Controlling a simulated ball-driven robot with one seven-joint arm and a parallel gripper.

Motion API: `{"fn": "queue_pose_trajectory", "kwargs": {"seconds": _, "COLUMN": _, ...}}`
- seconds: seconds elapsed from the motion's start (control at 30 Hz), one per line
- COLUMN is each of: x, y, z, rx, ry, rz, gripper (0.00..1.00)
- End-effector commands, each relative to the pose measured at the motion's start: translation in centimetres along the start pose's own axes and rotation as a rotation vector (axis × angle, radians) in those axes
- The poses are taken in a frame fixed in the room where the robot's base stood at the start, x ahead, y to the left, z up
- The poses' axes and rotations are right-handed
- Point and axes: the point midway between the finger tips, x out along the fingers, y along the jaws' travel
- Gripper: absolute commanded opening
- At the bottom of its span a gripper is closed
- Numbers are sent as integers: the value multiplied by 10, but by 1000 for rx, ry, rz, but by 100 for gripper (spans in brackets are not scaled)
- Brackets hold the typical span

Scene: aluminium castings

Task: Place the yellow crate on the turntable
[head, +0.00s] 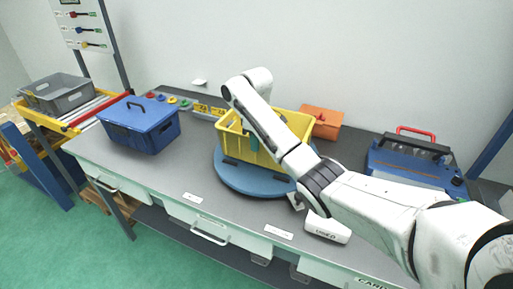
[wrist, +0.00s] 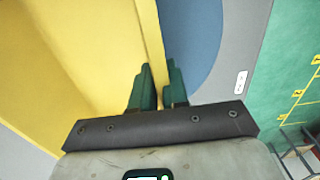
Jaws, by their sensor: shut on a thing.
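The yellow crate (head: 285,128) is over the round blue turntable (head: 231,177) in the head view, with its base at or very close to the disc. I cannot tell whether it bears fully on it. In the wrist view the crate's yellow wall (wrist: 95,45) fills the left and the blue disc (wrist: 190,35) shows beyond its rim. My gripper (wrist: 159,80) has green fingers on either side of the crate's wall and is shut on it. In the head view my arm hides part of the crate and the turntable.
A blue lidded box (head: 140,128) stands left on the grey bench (head: 170,170). An orange box (head: 322,120) is behind the turntable, and a blue case with a red handle (head: 410,158) is at right. A grey crate (head: 57,95) sits on the roller conveyor at far left.

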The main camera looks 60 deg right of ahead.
Motion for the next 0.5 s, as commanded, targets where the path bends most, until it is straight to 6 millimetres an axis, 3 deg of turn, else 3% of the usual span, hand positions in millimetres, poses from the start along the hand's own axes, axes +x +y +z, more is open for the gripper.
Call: {"fn": "queue_pose_trajectory", "kwargs": {"seconds": 0.5, "x": 14, "y": 1, "z": 0, "rx": 2, "ry": 3, "rz": 4, "gripper": 0}}
